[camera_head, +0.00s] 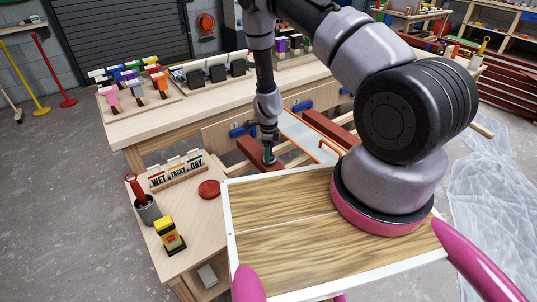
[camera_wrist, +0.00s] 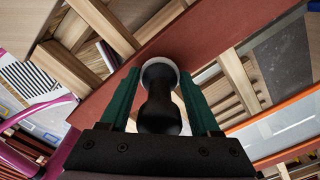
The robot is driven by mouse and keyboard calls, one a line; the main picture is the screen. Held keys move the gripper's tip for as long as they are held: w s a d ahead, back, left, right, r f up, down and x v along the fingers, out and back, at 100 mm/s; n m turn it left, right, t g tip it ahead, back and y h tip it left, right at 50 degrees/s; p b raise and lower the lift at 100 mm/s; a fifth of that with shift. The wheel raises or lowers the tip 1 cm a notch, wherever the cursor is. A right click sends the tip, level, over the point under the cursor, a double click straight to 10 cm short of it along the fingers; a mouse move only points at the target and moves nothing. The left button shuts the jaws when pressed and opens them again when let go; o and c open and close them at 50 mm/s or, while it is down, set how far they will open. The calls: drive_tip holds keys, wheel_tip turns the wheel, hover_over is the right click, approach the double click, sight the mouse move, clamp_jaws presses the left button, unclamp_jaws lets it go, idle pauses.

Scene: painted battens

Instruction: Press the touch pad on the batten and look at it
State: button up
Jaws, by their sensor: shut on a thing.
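My gripper (camera_head: 268,157) points down over a red-brown batten (camera_head: 250,151) beside the workbench. In the wrist view its green fingers (camera_wrist: 160,100) are shut on the touch pad (camera_wrist: 160,92), which has a black knob-like handle and a pale round rim at its far end. The rim lies over the painted face of the red-brown batten (camera_wrist: 215,25); I cannot tell whether it touches. The pad's underside is hidden. A rack with WET, TACKY and DRY labels (camera_head: 177,174) stands on the small side table.
The workbench (camera_head: 205,107) carries several coloured brushes. My wood-topped tray (camera_head: 285,222) fills the foreground. Open floor lies left.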

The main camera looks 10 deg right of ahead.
drive_tip(key=shift+f, duration=0.55)
idle(1.5)
drive_tip(key=shift+r, duration=3.55)
